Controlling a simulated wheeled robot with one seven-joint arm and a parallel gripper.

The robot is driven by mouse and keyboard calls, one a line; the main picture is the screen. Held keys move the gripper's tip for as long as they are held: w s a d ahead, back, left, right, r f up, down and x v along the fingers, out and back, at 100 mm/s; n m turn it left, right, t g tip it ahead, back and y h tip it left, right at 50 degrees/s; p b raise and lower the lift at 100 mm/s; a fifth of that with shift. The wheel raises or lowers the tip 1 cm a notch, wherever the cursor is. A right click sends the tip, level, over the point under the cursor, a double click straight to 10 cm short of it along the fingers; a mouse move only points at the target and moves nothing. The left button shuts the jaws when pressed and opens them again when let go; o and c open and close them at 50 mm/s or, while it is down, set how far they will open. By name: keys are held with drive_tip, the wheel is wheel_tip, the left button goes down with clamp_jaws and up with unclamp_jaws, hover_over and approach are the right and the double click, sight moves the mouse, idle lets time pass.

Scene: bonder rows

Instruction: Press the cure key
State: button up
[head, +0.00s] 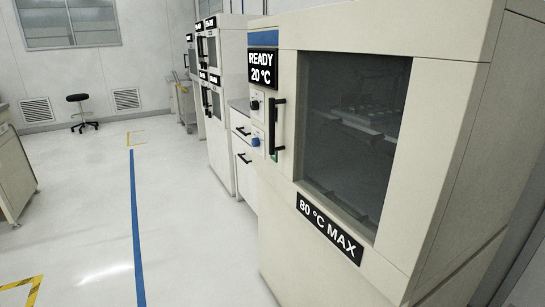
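A large cream oven cabinet (475,45) fills the right side of the head view. Its dark glass door (352,130) is shut and has a black vertical handle (273,125). A black display (263,68) at its upper left reads "READY 20 °C". Below the display, left of the handle, are a small panel with a dark knob (254,105) and a lower one with a blue knob or key (255,142). A small green spot shows beside the handle's lower end. I cannot tell which control is the cure key. My gripper is not in view.
A label (329,228) on the cabinet reads "80 °C MAX". More cabinets (226,110) and a drawer unit (243,150) stand behind it along the row. A black stool (80,112) is far left. The floor (190,235) is clear, with a blue line (137,225).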

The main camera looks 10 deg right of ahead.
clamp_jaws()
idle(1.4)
